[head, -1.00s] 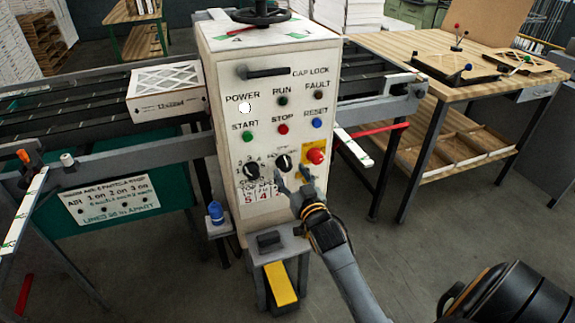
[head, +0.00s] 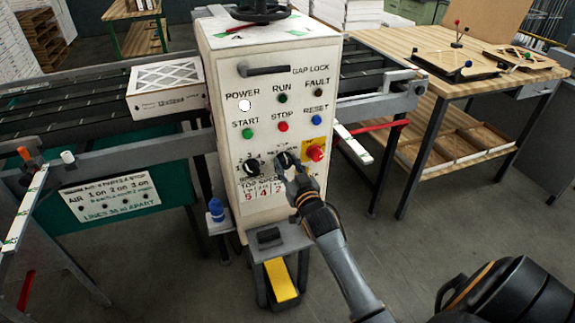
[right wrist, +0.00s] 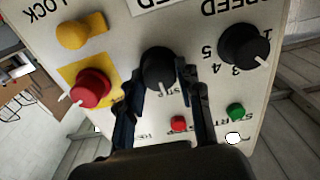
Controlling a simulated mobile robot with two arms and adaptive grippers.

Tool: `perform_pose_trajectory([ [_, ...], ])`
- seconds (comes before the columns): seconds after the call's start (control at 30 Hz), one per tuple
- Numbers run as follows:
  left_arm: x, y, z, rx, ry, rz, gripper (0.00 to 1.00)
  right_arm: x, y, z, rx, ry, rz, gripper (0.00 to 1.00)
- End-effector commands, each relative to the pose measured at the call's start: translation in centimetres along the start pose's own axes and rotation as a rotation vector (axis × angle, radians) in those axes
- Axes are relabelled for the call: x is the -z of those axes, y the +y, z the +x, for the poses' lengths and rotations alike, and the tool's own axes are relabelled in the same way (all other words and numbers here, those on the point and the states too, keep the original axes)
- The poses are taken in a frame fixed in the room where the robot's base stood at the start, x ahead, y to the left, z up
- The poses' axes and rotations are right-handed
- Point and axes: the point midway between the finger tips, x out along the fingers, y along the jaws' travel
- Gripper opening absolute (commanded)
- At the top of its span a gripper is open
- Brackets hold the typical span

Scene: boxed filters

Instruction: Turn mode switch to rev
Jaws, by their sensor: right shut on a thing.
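The white control cabinet (head: 262,120) stands in the middle of the head view. Its mode switch (head: 285,158) is a black round knob on the lower front, between the numbered speed knob (head: 251,167) and the red mushroom button (head: 315,152). My right gripper (head: 287,168) is at the mode switch, with its fingers around the knob, shut on it. In the right wrist view, which sees the panel upside down, the knob (right wrist: 158,68) sits between my fingers (right wrist: 165,98). Its white pointer mark shows towards the stop button. The mode lettering is partly hidden. My left gripper is not in view.
Start (head: 247,134), stop (head: 283,127) and reset (head: 316,120) buttons sit just above the knobs. The speed knob (right wrist: 243,46) and mushroom button (right wrist: 90,88) flank my fingers closely. A blue bottle (head: 215,210) stands at the cabinet's left, and a workbench (head: 440,52) at right.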

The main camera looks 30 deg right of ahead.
Motion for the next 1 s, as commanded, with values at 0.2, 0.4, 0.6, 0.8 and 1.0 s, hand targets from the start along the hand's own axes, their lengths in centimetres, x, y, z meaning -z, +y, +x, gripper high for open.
perform_pose_trajectory([
  [0.2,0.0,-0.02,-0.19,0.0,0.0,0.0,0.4,0.05,-0.04,0.0,0.0,0.0,-0.052,0.04],
  [0.4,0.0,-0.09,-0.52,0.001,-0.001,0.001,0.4,0.1,-0.07,0.01,0.0,0.001,-0.175,0.04],
  [0.6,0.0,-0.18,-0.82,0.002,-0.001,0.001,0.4,0.05,-0.09,0.02,0.0,0.0,-0.345,0.04],
  [0.8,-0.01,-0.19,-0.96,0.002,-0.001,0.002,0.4,-0.02,-0.18,0.01,0.0,0.0,-0.513,0.04],
  [1.0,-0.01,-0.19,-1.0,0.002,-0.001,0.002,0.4,-0.07,-0.25,0.01,0.0,0.0,-0.65,0.04],
])
